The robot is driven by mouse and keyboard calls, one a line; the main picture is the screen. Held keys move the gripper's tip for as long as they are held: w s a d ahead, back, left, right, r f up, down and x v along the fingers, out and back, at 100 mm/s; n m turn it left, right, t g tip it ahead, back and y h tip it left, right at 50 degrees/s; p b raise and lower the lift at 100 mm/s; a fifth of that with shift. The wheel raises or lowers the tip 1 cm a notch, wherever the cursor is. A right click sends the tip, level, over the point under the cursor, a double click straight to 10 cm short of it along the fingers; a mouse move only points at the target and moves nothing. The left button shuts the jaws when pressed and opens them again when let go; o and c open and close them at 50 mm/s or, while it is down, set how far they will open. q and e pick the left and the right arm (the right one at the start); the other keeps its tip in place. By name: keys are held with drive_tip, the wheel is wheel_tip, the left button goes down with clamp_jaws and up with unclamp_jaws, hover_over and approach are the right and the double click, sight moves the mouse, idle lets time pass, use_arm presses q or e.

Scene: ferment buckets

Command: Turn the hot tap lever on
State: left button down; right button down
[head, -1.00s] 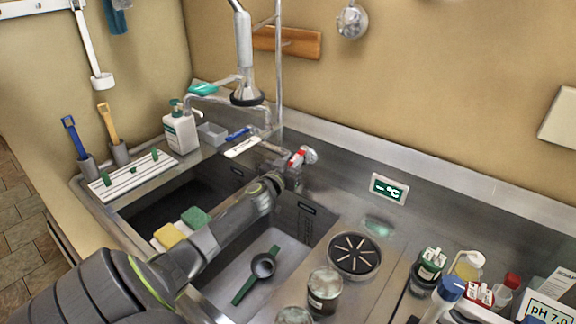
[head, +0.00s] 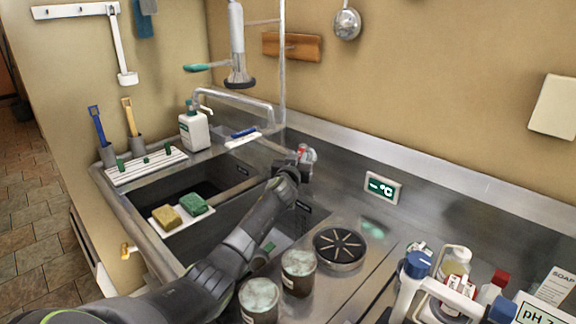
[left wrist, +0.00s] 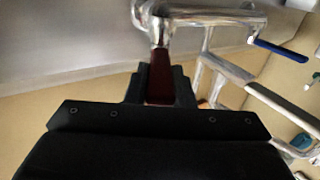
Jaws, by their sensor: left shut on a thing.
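The hot tap lever (left wrist: 160,75) is red and lies between my left gripper's fingers (left wrist: 160,88) in the left wrist view. It joins a chrome tap body (left wrist: 158,20). In the head view my left gripper (head: 300,164) is at the tap on the sink's back ledge. Only a little red of the lever (head: 304,149) shows there, and the gripper hides the rest. My left gripper is shut on the lever. My right gripper is in neither view.
A sink with a sponge tray (head: 160,228) lies under my left arm. The chrome spout (head: 235,97) and a blue-handled item (head: 243,132) are left of the tap. Two jars (head: 298,272) (head: 259,302) stand near my forearm. Bottles (head: 455,262) crowd the right.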

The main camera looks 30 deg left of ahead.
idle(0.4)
use_arm(q)
drive_tip(key=c, duration=1.2)
unclamp_jaws()
drive_tip(key=shift+c, duration=0.2)
drive_tip(key=shift+s+f, duration=0.1)
